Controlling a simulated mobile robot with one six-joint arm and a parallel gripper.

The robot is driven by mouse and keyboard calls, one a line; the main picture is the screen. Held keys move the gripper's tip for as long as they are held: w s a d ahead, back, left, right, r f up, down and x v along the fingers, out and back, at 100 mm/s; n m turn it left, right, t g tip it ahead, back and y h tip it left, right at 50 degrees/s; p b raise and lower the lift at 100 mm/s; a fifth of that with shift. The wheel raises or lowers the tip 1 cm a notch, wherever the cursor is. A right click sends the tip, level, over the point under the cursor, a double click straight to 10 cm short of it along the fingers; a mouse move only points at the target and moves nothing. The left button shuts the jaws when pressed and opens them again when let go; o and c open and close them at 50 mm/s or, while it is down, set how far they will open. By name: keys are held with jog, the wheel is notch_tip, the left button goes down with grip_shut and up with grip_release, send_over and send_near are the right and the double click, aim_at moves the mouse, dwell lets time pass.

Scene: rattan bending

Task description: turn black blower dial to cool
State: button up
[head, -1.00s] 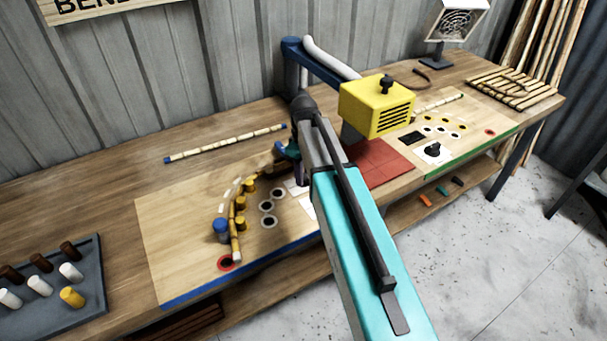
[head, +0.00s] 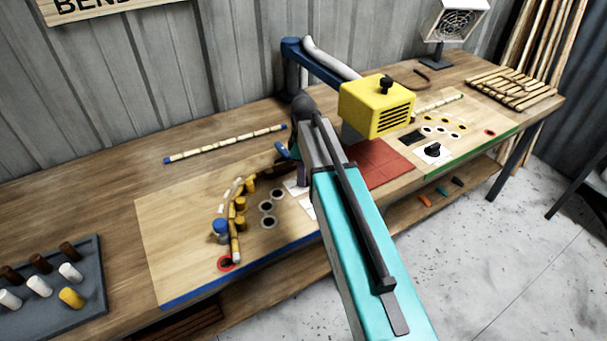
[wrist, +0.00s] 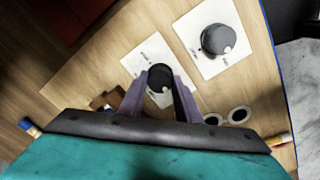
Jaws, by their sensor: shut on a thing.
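The black blower dial (wrist: 160,75) sits on a white label card (wrist: 142,62) in the wrist view. A white mark shows near its lower right edge; the card's lettering is too small to read. My gripper (wrist: 161,80) is shut on this dial, with one purple finger on each side. A larger dark grey dial (wrist: 218,40) stands on a second white card (wrist: 198,68) up and to the right, clear of the fingers.
A yellow box (head: 376,106) with a vent hangs over red tiles (head: 382,165), right of my arm. Pegs and a curved rattan strip (head: 236,238) stand left on the blue-edged board (head: 165,260). Another black dial (head: 433,149) sits on the green-edged board. A peg tray (head: 85,312) is far left.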

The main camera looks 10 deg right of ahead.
jog(key=o, duration=1.1)
jog(key=shift+c, duration=0.2)
jog(key=shift+r, duration=0.1)
notch_tip(320, 180, up, 14)
jog(key=b, duration=0.3)
